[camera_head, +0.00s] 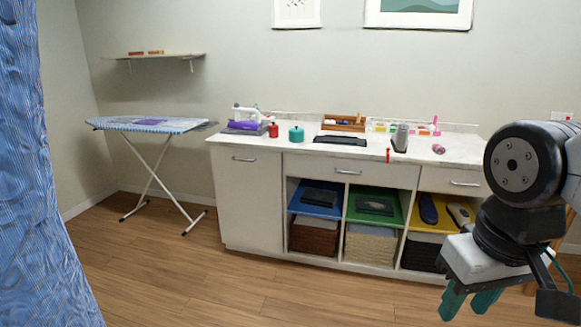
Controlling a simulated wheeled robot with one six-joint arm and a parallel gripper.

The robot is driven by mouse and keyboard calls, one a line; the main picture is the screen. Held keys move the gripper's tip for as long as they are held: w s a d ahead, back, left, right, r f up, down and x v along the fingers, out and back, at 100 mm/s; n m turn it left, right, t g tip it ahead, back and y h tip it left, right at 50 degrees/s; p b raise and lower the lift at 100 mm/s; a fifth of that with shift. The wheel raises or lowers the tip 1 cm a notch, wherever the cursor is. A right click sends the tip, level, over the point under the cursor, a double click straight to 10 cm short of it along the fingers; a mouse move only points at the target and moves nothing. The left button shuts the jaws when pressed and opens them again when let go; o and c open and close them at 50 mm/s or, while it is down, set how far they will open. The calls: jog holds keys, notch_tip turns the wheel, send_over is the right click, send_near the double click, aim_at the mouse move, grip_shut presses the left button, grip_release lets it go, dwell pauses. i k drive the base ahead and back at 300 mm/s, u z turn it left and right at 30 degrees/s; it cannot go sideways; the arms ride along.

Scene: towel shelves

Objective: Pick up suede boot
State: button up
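No suede boot can be made out for sure. A small grey upright thing (400,138) on the white counter (345,158), right of its middle, could be a boot, but it is too small to tell. A dark blue shoe-like thing (428,208) and a grey-beige one (460,213) lie on the yellow shelf at the right. My gripper (469,303) hangs at the lower right with its two teal fingers apart and nothing seen between them. It is in front of the cabinet and away from all these things.
An ironing board (150,125) stands at the left. Blue (294,204) and green (352,218) shelves hold dark flat things above baskets. A sewing machine (245,115) and a wooden tray (343,122) sit on the counter. A blue curtain (40,180) fills the left edge. The wooden floor is clear in front.

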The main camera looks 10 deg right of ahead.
aim_at(398, 140)
jog(key=i, duration=3)
jog(key=u, duration=1.65)
jog(key=i, duration=0.7)
jog(key=z, duration=4.1)
